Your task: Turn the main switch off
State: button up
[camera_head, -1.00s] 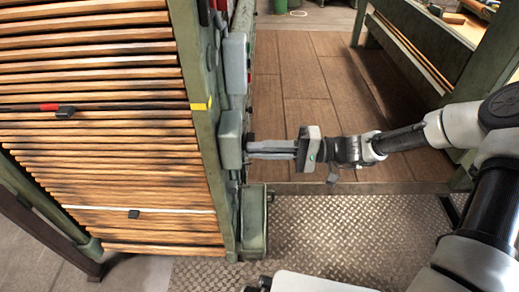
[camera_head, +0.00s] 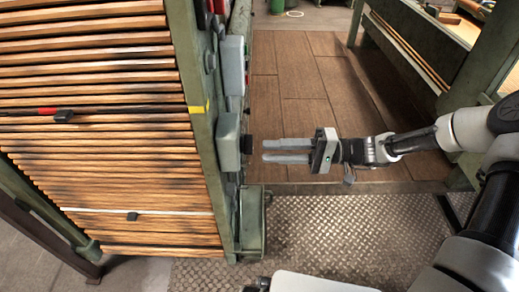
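A grey-green switch box (camera_head: 228,141) is mounted on the green post of the slatted frame in the head camera view. A small black knob (camera_head: 248,144) sticks out from its right side; I take this to be the main switch. Its exact turned position is too small to tell. My gripper (camera_head: 264,150) points left at the knob, with a small gap between fingertips and knob. Its two grey fingers are apart and nothing shows between them.
A lighter grey box (camera_head: 233,64) sits above the switch box, with red parts (camera_head: 219,6) higher up. The wooden slats (camera_head: 110,140) fill the left. A green bench frame (camera_head: 470,75) stands at right. The brown floor (camera_head: 310,95) between is clear.

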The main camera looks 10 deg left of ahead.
jog(key=p+v, duration=0.1)
jog(key=v, duration=1.1)
jog(key=shift+d, duration=0.3)
jog(key=s+d+r+m+t+h, duration=0.1)
jog(key=s+d+r+t+h, duration=0.4)
jog(key=s+r+h, duration=0.4)
jog(key=s+d+r+m+t+h, duration=0.2)
jog(key=s+d+r+t+h, duration=0.3)
jog(key=s+r+h, duration=0.4)
notch_tip(320, 180, up, 22)
jog(key=s+p, duration=0.1)
jog(key=p, duration=2)
jog(key=shift+f+y, duration=0.25)
jog(key=shift+y, duration=0.05)
